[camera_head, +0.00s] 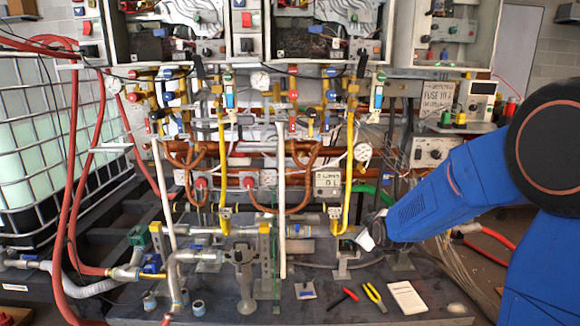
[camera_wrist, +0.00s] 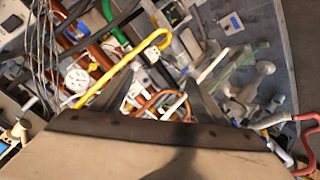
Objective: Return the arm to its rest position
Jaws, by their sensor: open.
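My blue arm (camera_head: 440,195) comes in from the right edge in the head view and reaches left and slightly down toward the pipework. My gripper (camera_head: 372,232) is at its end, in front of the lower right pipes, near the foot of a yellow pipe (camera_head: 346,175). It is open and I see nothing held in it. The wrist view looks past a broad tan and dark gripper body at its bottom edge. Beyond it show the yellow pipe (camera_wrist: 120,66), copper pipes and a round gauge (camera_wrist: 77,79). Whether the gripper touches any pipe is unclear.
Opened heater units (camera_head: 310,30) hang above the pipes. Red hoses (camera_head: 72,170) and a caged white tank (camera_head: 40,130) are at left. Red-handled pliers (camera_head: 343,299), yellow-handled pliers (camera_head: 374,296) and a white card (camera_head: 407,297) lie on the dark bench (camera_head: 250,310).

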